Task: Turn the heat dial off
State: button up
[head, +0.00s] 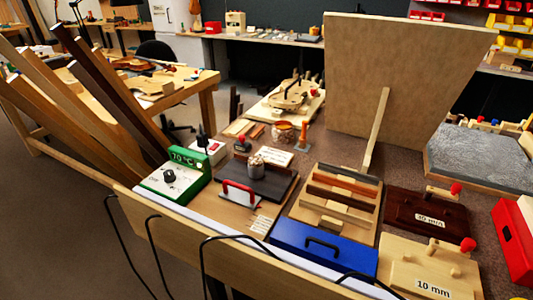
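The heat dial (169,176) is a black knob on the pale top face of a green controller box (182,156). The box stands at the bench's front left corner, and its display appears to read 70 °C. The markings around the dial are too small to read, so its exact setting cannot be told. Nothing covers the dial. My gripper is not in view.
Tall wooden strips (92,95) lean close to the left of the box. A white box (208,150) with a black knob stands behind it. Black cables hang along the front edge.

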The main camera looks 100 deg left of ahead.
aim_at(169, 177)
jog(key=u, duration=2.95)
